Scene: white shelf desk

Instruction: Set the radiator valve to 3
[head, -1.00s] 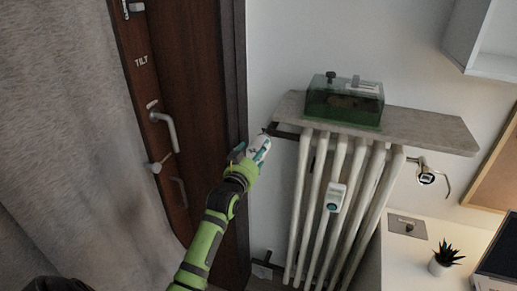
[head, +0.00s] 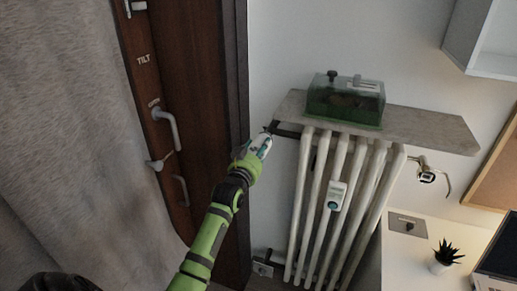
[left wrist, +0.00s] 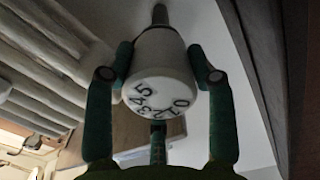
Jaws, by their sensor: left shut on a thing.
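The radiator valve is a white knob with dark numbers. It shows large in the left wrist view (left wrist: 158,72), where 5, 4, 3, 2 and 0 can be read along its lower rim. My left gripper (left wrist: 160,70) has its green fingers on both sides of the knob and is shut on it. In the head view the left gripper (head: 258,147) is at the upper left end of the radiator (head: 328,200), and its fingers largely cover the valve there. I cannot make out which number is set. My right gripper is not in view.
A stone shelf (head: 430,130) with a green glass tank (head: 346,102) sits above the radiator. A small white device (head: 336,195) hangs on the ribs. A brown door (head: 190,90) stands left, and a white desk (head: 400,262) with a plant (head: 445,256) stands right.

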